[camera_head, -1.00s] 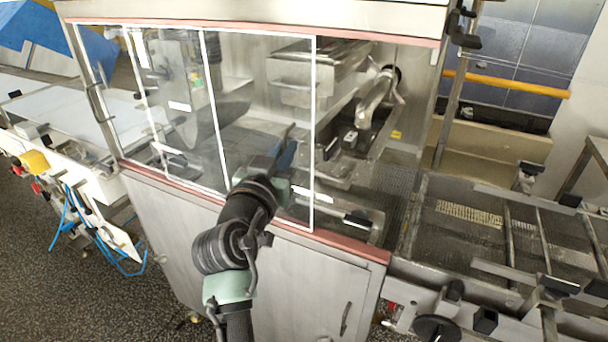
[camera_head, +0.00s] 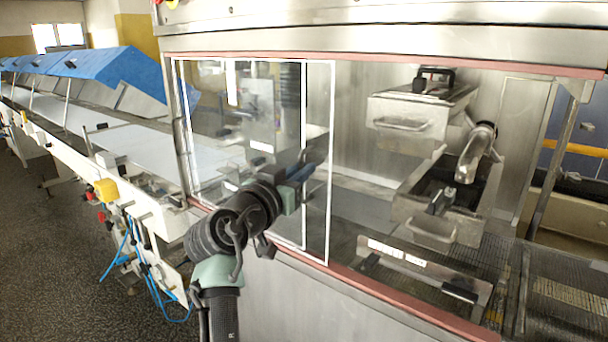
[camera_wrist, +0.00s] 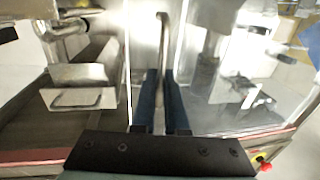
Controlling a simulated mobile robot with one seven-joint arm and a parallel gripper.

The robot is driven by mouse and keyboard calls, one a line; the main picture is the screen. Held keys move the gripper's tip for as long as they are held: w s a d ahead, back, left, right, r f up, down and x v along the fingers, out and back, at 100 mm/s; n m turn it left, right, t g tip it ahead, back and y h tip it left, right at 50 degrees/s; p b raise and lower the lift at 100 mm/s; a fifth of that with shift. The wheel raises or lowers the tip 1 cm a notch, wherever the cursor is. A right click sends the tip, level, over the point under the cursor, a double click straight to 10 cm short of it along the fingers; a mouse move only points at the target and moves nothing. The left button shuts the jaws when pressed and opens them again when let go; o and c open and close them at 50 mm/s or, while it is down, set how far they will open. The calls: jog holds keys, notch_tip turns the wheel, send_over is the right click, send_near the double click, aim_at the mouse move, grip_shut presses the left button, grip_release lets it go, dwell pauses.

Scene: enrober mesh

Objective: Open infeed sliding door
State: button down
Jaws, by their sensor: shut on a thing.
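The infeed sliding door (camera_head: 331,150) is a clear pane with a thin white frame on the front of the steel enrober. It stands mostly overlapped with another clear pane to its left, and the opening to its right is wide. My gripper (camera_head: 300,176) is at the door's front, near its right side. In the wrist view, my gripper's two dark blue fingers (camera_wrist: 161,88) are shut around an upright bar handle (camera_wrist: 162,35). The gripped part of the handle is hidden between the fingers. In the head view, my gripper hides the handle.
Through the opening I see a steel trough with a pipe (camera_head: 475,155) and a mesh belt. A red-brown sill (camera_head: 400,305) runs below the door. A long white conveyor (camera_head: 125,140) with blue covers (camera_head: 105,70) lies left, with a yellow box (camera_head: 106,190) on its side.

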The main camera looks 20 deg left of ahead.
jog(key=shift+a+r, duration=0.2)
jog(key=shift+a, duration=0.1)
jog(key=c, duration=0.9)
grip_release()
jog(key=shift+a+f, duration=0.1)
jog(key=shift+f, duration=0.05)
jog(key=shift+c, duration=0.2)
jog(key=shift+s, duration=0.1)
jog(key=s+a+b, duration=0.1)
jog(key=s, duration=1.1)
jog(key=shift+s+a, duration=0.15)
jog(key=shift+s, duration=0.2)
